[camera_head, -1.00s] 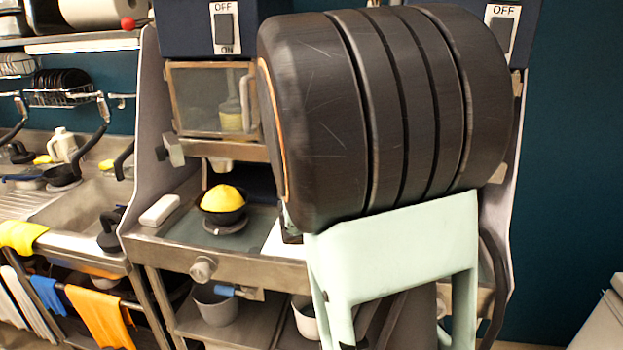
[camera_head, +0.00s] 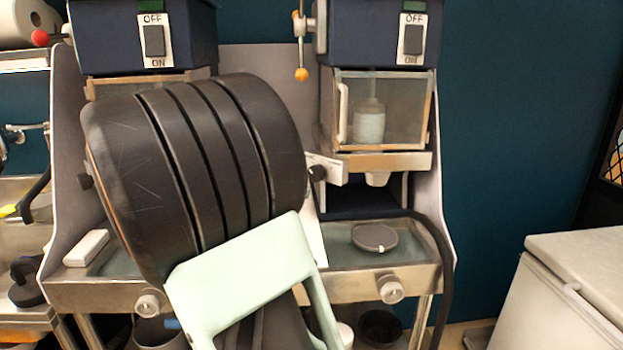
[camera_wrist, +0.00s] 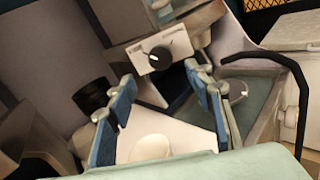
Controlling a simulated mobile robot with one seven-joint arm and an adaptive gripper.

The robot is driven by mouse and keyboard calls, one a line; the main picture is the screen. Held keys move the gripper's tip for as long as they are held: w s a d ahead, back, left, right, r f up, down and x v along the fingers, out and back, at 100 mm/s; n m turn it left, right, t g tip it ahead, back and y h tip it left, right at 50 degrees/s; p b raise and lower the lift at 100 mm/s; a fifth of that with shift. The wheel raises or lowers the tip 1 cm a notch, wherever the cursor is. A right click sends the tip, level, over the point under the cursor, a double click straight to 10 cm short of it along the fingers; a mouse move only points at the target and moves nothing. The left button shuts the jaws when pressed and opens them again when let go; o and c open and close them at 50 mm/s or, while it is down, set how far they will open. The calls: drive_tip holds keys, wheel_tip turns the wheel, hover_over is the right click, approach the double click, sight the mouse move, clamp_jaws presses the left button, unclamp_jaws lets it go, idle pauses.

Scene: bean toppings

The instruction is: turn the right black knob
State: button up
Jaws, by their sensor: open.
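The right black knob (camera_head: 318,173) sticks out from a white plate just right of my dark arm link in the head view. In the wrist view the same knob (camera_wrist: 160,57) is a round black dial with a white mark, on a pale plate ahead of my gripper. My gripper (camera_wrist: 160,88) has its blue fingers spread wide, with nothing between them. The knob lies beyond the fingertips, roughly centred between them, and apart from them. My gripper is hidden behind my arm in the head view.
The right machine has a glass-fronted box (camera_head: 383,110), a switch (camera_head: 413,39) and a dark disc (camera_head: 375,237) on its tray. A black hose (camera_head: 437,262) curves down its right side. A pale chest (camera_head: 575,290) stands at right. A white block (camera_head: 86,248) lies at left.

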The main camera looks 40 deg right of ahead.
sight(317, 173)
drive_tip(key=x, duration=0.9)
drive_tip(key=shift+d, duration=0.25)
drive_tip(key=shift+c, duration=0.3)
drive_tip(key=c, duration=1.1)
drive_tip(key=shift+f+m+b, duration=0.15)
drive_tip(key=shift+m+b, duration=0.15)
drive_tip(key=shift+b, duration=0.05)
drive_tip(key=shift+f+m+g+h+b, duration=0.1)
drive_tip(key=shift+m+g+h+b, duration=0.1)
drive_tip(key=shift+m+b, duration=5.35)
drive_tip(key=shift+m+g+h+b, duration=0.2)
drive_tip(key=shift+m+b, duration=3.25)
drive_tip(key=shift+b, duration=4.2)
drive_tip(key=shift+a, duration=0.1)
